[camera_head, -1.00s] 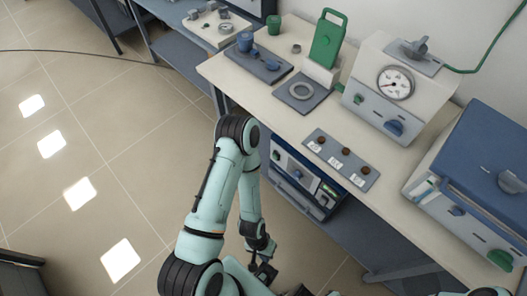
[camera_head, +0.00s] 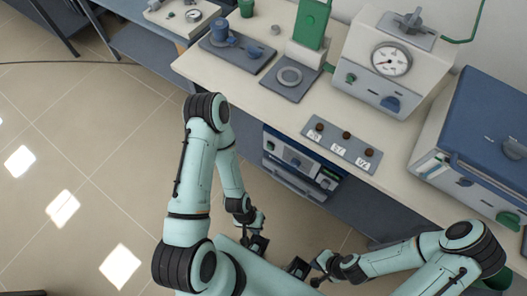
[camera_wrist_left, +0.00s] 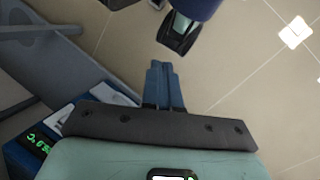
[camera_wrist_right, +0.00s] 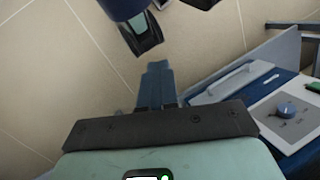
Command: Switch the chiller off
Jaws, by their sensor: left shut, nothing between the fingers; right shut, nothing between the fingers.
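A blue and white unit with a knob and a small display, which looks like the chiller (camera_head: 302,168), stands under the bench. In the left wrist view a lit green display (camera_wrist_left: 38,145) shows at the lower left. My left gripper (camera_head: 259,246) is shut and empty in front of the bench, apart from the unit. My right gripper (camera_head: 299,267) is also shut and empty, near the left one and further from the unit.
The bench (camera_head: 300,110) above carries a grey plate with three brown knobs (camera_head: 342,147), a box with a round gauge (camera_head: 391,60) and a blue furnace-like box (camera_head: 490,130). The tiled floor (camera_head: 90,150) at the left is clear.

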